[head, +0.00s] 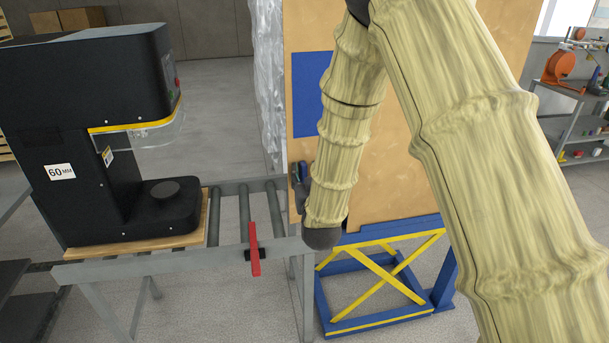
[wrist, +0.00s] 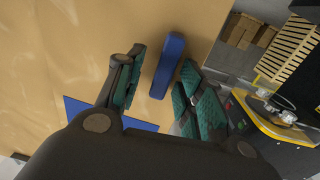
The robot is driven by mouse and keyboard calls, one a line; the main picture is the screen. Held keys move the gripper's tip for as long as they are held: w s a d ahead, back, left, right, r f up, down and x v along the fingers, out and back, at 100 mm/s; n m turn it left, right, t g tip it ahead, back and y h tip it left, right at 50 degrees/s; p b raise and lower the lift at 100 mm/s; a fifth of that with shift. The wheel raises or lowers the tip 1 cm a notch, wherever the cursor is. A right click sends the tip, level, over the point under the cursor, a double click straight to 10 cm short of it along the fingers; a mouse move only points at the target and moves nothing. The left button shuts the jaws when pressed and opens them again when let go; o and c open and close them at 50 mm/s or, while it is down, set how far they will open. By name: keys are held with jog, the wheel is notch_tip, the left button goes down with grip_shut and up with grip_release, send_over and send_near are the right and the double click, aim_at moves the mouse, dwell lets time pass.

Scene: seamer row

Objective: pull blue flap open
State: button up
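A tall brown board (head: 400,185) has a flat blue rectangle (head: 308,95) on its face, partly behind my arm in the head view. The wrist view shows a flat blue patch (wrist: 105,112) on the board (wrist: 70,50), partly covered by my gripper. A raised blue bar (wrist: 168,65) stands near the board's edge. I cannot tell for sure which blue part is the flap. My gripper (wrist: 158,88) is open, its green-padded fingers on either side of the bar, with a gap on the left. In the head view my gripper (head: 299,180) is mostly hidden by my arm.
A black machine (head: 85,130) marked 60 MM stands on a roller conveyor (head: 230,215) at left, with a red lever (head: 254,248) on its front. The board stands over a blue and yellow lift (head: 385,280). A shelf (head: 585,120) is at far right.

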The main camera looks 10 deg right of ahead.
jog(key=shift+a, duration=0.1)
jog(key=s, duration=1.2)
jog(key=shift+a, duration=0.25)
jog(key=shift+f, duration=0.1)
jog(key=s+d+f+g, duration=0.1)
jog(key=s+f+g, duration=0.3)
jog(key=f, duration=0.5)
jog(key=s+d+f+g, duration=0.15)
jog(key=s+f, duration=0.35)
jog(key=f, duration=0.5)
jog(key=s+d+f+g, duration=0.1)
jog(key=s+f+g, duration=0.35)
jog(key=f, duration=0.45)
jog(key=s+d+f+g, duration=0.1)
jog(key=s+f, duration=0.3)
jog(key=s, duration=0.4)
jog(key=s+d+f+g, duration=0.1)
jog(key=s+f+g, duration=0.3)
jog(key=s, duration=0.4)
jog(key=s+d+f+g+y, duration=0.1)
jog(key=s+f+g, duration=0.2)
jog(key=s+f, duration=0.3)
jog(key=s, duration=0.3)
jog(key=shift+d+f, duration=0.25)
jog(key=shift+d, duration=0.1)
jog(key=shift+d, duration=0.1)
